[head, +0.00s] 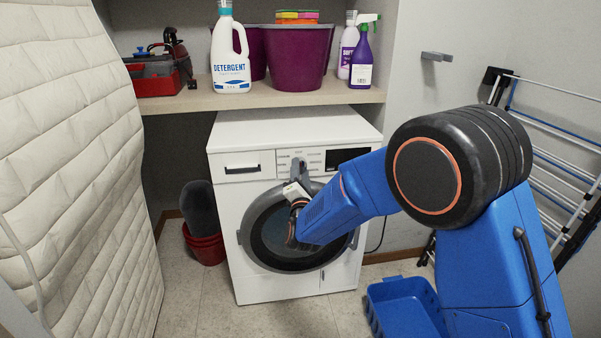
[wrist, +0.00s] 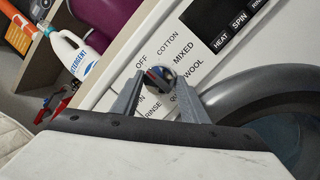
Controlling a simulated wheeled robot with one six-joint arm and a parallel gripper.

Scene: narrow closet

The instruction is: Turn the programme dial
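The programme dial (wrist: 160,80) is a small, dark, shiny knob on the washing machine's white front panel. Labels around it read OFF, COTTON, MIXED, WOOL and RINSE, with others partly covered. My gripper (wrist: 161,88) has one grey finger on each side of the dial, tips close to its edges. I cannot tell whether the fingers press on it or stand slightly apart. Which label the dial points to is not clear. In the head view my gripper (head: 299,171) is at the panel of the washing machine (head: 228,205) and hides the dial.
A shelf (head: 200,101) above the machine holds a detergent bottle (head: 230,60), purple tubs (head: 297,60), a spray bottle (head: 362,60) and a red toolbox (head: 158,84). A quilted mattress (head: 75,150) stands left, a drying rack (head: 565,170) right. A blue crate (head: 385,292) is on the floor.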

